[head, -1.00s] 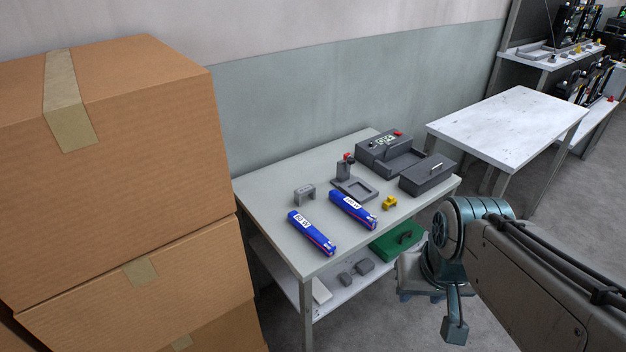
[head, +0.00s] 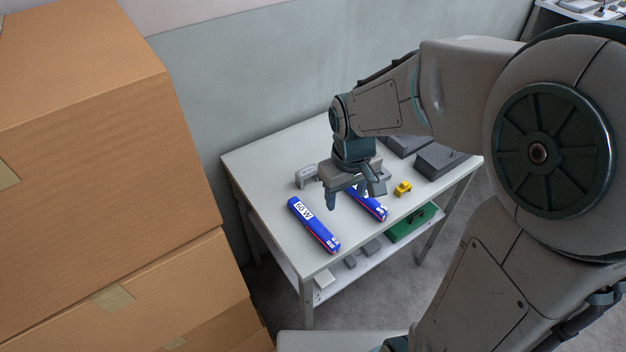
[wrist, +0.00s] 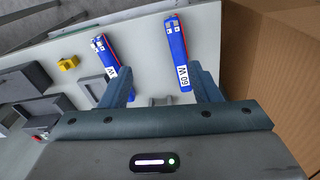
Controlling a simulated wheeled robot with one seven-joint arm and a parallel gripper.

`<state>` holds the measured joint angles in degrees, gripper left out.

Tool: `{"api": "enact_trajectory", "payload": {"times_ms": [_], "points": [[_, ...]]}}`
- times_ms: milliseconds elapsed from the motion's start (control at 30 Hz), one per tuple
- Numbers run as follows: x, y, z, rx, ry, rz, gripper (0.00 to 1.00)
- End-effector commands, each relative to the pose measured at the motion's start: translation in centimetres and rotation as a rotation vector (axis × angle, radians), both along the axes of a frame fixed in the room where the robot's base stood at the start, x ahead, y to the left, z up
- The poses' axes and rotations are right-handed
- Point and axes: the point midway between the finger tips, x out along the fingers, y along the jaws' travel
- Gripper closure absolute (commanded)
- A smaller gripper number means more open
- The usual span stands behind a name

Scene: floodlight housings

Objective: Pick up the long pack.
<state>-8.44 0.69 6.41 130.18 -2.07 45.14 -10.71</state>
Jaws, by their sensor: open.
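Two blue packs lie flat on the table. The left one (head: 315,226), labelled 60 W, is fully in view; it also shows at the right of the wrist view (wrist: 177,50). The other (head: 372,206) lies to its right, its label end hidden behind my gripper; the wrist view shows it at the left (wrist: 106,54), partly behind a finger. I cannot tell which is longer. My gripper (head: 353,196) is open and empty above the table, apart from the packs. In the wrist view its fingers (wrist: 162,86) spread across the gap between them.
The table (head: 265,165) also holds a yellow part (head: 403,188), a small grey bracket (head: 306,177) and dark grey boxes (head: 440,160). A green case (head: 410,225) is on the lower shelf. Stacked cardboard boxes (head: 110,170) stand close at the left.

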Motion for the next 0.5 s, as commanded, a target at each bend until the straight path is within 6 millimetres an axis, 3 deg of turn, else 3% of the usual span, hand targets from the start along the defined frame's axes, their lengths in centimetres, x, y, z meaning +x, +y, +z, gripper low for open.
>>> {"api": "enact_trajectory", "payload": {"times_ms": [200,367,500], "points": [[2.1,3.4,-2.8,-0.002,0.060,0.144,0.44],[2.6,4.4,-4.0,-0.002,0.075,0.184,0.44],[2.6,4.4,-6.1,-0.003,0.081,0.189,0.44]]}}
